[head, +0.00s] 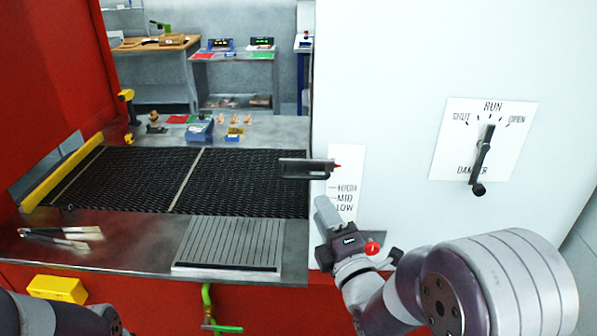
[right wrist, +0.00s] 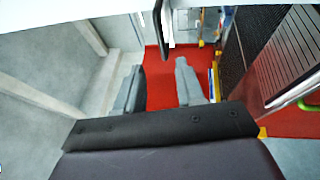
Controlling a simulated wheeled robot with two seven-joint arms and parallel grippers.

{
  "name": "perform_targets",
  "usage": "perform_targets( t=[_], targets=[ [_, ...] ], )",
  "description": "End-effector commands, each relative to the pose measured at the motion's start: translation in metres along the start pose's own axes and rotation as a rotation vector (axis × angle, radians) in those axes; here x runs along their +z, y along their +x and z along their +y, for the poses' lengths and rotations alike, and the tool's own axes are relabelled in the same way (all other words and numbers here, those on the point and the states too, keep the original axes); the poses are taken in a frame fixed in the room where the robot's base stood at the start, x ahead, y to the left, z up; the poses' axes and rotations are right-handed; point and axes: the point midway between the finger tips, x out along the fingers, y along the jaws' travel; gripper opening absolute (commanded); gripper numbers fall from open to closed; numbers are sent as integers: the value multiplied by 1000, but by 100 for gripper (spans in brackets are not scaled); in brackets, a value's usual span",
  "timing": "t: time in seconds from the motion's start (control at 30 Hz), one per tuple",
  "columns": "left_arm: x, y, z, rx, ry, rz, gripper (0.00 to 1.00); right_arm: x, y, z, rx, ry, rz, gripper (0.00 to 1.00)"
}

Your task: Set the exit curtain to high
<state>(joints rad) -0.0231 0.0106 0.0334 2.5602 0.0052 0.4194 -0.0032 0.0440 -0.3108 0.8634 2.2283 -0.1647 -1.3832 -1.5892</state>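The exit curtain (head: 305,168) is a dark grey piece at the right end of the black mesh belt (head: 130,180), beside the white panel. Its red pointer (head: 337,167) sits above the HIGH line of the HIGH, MID, LOW scale (head: 346,190). My right gripper (head: 326,212) is below the curtain, in front of the scale's lower part, apart from the curtain. In the right wrist view its two grey fingers (right wrist: 158,92) stand apart with nothing between them. A dark part (right wrist: 166,24) shows beyond the fingertips; I cannot tell what it is. My left gripper is out of view.
A damper lever (head: 482,165) on the white panel (head: 400,60) has its upper end toward RUN. A ribbed plate (head: 228,243) and brushes (head: 62,236) lie on the front ledge. A green handle (head: 207,303) hangs below. Red walls (head: 55,60) flank the belt's left side.

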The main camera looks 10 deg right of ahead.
Motion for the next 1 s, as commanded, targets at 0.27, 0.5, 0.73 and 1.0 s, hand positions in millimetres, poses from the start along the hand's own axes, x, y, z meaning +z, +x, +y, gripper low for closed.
perform_targets(
  t=[0.27,0.5,0.73,1.0],
  targets=[
    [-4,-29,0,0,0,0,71,0,70,5,-4,3,0,38],
    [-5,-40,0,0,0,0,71,0,103,1,-4,4,-1,38],
    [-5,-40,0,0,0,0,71,0,108,-1,-4,4,-1,38],
    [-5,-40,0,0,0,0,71,0,107,-1,-4,4,-1,0]
  ],
)
